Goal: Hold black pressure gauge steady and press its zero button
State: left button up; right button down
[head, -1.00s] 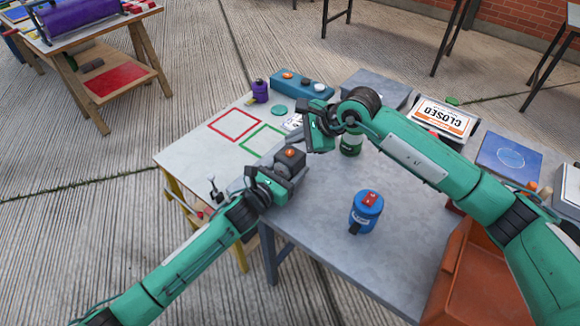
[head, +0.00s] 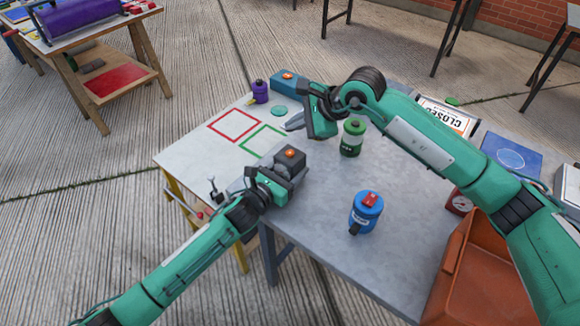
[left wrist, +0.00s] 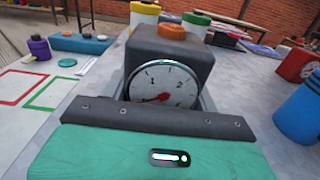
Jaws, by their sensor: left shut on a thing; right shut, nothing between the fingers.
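The black pressure gauge (head: 284,159) stands near the table's left edge with an orange button (head: 291,153) on top. In the left wrist view the gauge (left wrist: 168,65) is upright and its round white dial faces the camera. The red needle points left, near the low end. Its orange button (left wrist: 171,31) is clear of any finger. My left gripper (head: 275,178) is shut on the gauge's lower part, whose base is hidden. My right gripper (head: 297,121) is shut and empty, above and behind the gauge, apart from the button.
A green-and-white canister (head: 352,138) stands right of the gauge, a blue canister (head: 366,212) nearer the front. Red (head: 233,125) and green outlined squares mark the left tabletop. A blue button box (head: 287,82) lies behind. An orange bin (head: 480,268) is at right.

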pick_arm(q)
jog(key=o, duration=1.3)
